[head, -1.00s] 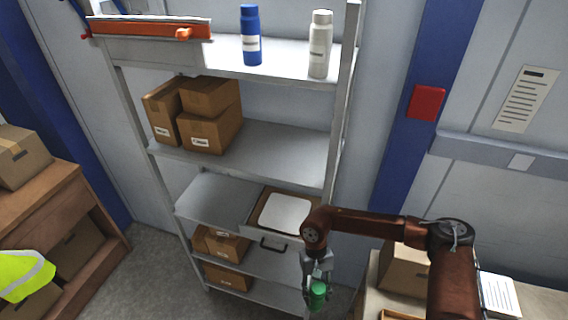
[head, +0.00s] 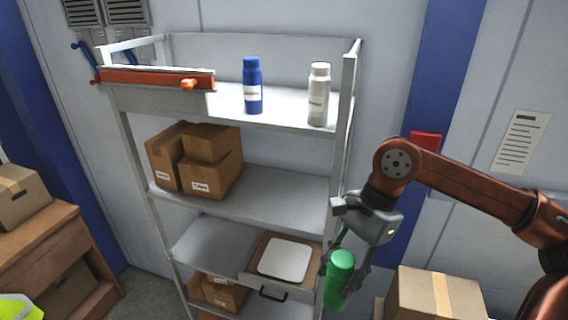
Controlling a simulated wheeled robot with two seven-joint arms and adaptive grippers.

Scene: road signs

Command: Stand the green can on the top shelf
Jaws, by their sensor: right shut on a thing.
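The green can (head: 340,276) is held by my right gripper (head: 345,268), whose fingers are shut around it. The can is slightly tilted and hangs in the air in front of the shelf unit's right side, well below the top shelf. The top shelf (head: 230,112) is grey-white and holds a blue bottle (head: 253,88) near its middle and a white bottle (head: 318,95) at its right end. My left gripper is not in view.
An orange bar (head: 150,79) runs along the left part of the top shelf's front. Brown boxes (head: 215,165) stand on the shelf below. The shelf's right post (head: 341,130) is close to my right gripper. Clear top-shelf room lies between the bottles.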

